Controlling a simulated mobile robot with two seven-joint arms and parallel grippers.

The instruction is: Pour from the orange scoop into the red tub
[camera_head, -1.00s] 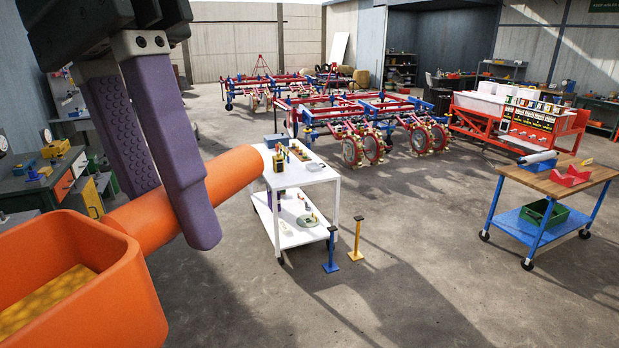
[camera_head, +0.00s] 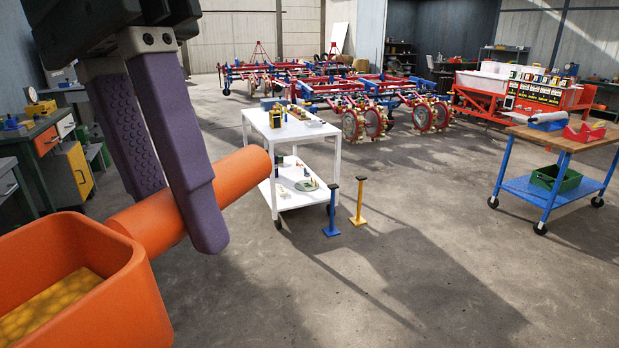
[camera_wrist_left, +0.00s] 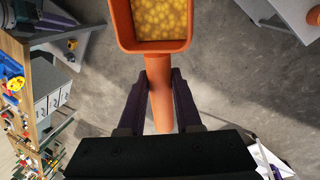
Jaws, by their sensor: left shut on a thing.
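The orange scoop (camera_head: 100,290) is large at the lower left of the head view, with yellow round grains in its bowl. My left gripper (camera_head: 180,212) is shut on the scoop's thick handle, one purple finger on each side. In the left wrist view the scoop's bowl (camera_wrist_left: 123,28) is at the top, full of yellow grains, and the left gripper (camera_wrist_left: 162,85) clasps its handle. A red open container (camera_head: 584,133), which looks like the red tub, stands on the wooden-topped blue cart at the right, well away from the scoop. My right gripper is not in view.
The blue cart (camera_head: 545,190) has a green crate (camera_head: 556,179) on its lower shelf. A white cart (camera_head: 335,165) stands mid-view, with a blue post (camera_head: 331,210) and a yellow post (camera_head: 358,205) beside it. The concrete floor (camera_head: 400,280) in front is clear.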

